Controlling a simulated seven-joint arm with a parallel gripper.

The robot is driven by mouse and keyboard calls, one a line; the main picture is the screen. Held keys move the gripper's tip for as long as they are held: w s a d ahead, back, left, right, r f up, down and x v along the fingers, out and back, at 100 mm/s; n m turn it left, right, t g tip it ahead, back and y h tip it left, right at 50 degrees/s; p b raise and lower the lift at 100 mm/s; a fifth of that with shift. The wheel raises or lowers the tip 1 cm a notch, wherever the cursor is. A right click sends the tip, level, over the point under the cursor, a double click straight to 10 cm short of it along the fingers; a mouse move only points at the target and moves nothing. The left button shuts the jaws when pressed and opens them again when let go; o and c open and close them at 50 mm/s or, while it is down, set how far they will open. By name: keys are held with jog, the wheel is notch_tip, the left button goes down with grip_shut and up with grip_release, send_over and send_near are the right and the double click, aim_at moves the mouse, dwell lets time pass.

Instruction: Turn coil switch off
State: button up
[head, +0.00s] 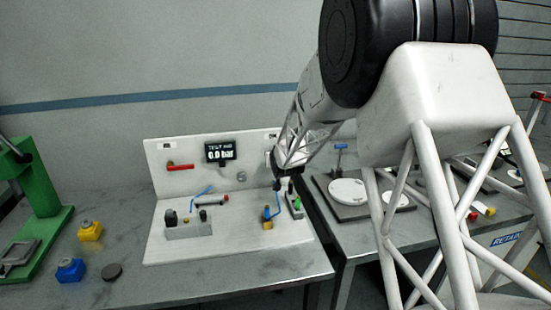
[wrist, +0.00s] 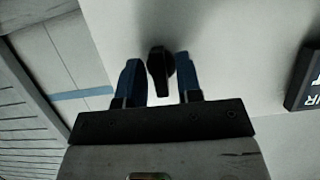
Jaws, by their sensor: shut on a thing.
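The coil switch appears to be the black knob (wrist: 158,68) on the pale upright panel (head: 190,145). In the wrist view it stands between the two blue fingertips of my gripper (wrist: 160,80), which is shut on it. The knob's tip points down in that view, toward the gripper body. In the head view my gripper (head: 283,172) is at the right end of the panel and hides the switch. No marking on the knob can be read.
A dark display (head: 219,151) reading 0.0 bar and a red-handled part (head: 180,167) are on the panel. A grey block (head: 188,230) and a blue-handled valve (head: 268,214) stand on the base below. Blue (head: 70,270) and yellow (head: 90,231) blocks lie left.

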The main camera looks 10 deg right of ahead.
jog(key=shift+r, duration=0.1)
dwell(0.3)
jog(key=o, duration=0.6)
jog(key=shift+w, duration=0.1)
jog(key=shift+c, duration=0.2)
jog(key=v, duration=0.8)
dwell(0.5)
